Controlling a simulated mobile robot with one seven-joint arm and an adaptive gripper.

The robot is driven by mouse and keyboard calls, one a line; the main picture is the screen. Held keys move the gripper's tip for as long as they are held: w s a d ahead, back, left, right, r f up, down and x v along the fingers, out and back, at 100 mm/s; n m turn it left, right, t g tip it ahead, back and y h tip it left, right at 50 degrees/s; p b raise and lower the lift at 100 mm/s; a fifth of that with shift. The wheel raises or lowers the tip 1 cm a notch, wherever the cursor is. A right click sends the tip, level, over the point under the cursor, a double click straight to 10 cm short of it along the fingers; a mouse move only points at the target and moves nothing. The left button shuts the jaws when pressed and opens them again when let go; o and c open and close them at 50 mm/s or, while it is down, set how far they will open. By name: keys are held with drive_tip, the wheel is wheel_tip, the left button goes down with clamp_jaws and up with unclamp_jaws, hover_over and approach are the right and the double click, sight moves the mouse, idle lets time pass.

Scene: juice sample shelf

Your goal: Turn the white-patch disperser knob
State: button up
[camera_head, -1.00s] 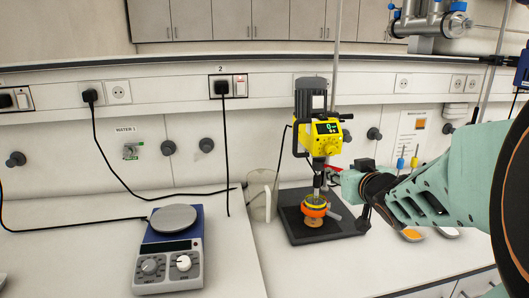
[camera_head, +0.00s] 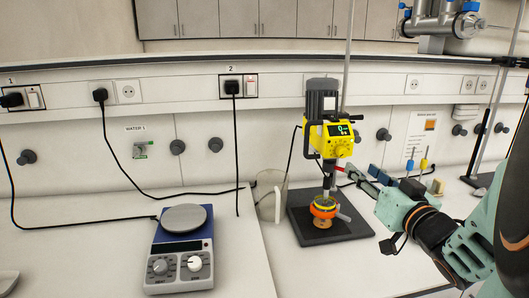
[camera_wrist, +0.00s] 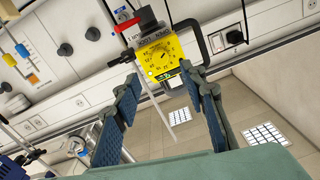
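The disperser (camera_head: 330,133) stands upright on a dark base plate, with a yellow head, green-lit display and a round yellow knob (camera_head: 343,151) on its front. In the wrist view its yellow dial face (camera_wrist: 161,55) shows between and beyond my fingers, tilted, with a small light spot near its lower left edge; whether that is the white patch I cannot tell. My gripper (camera_wrist: 161,78) is open and empty, its two blue-padded fingers apart. In the head view my gripper (camera_head: 362,173) is right of the disperser and a little lower than the knob, apart from it.
A blue scale-like device with knobs (camera_head: 181,249) is at the left. Bench space in front of the disperser is clear.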

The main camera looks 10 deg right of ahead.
sight(344, 154)
drive_tip(key=w, duration=0.9)
drive_tip(key=shift+w+a, duration=0.15)
drive_tip(key=shift+a, duration=0.15)
drive_tip(key=shift+c, duration=0.4)
clamp_jaws()
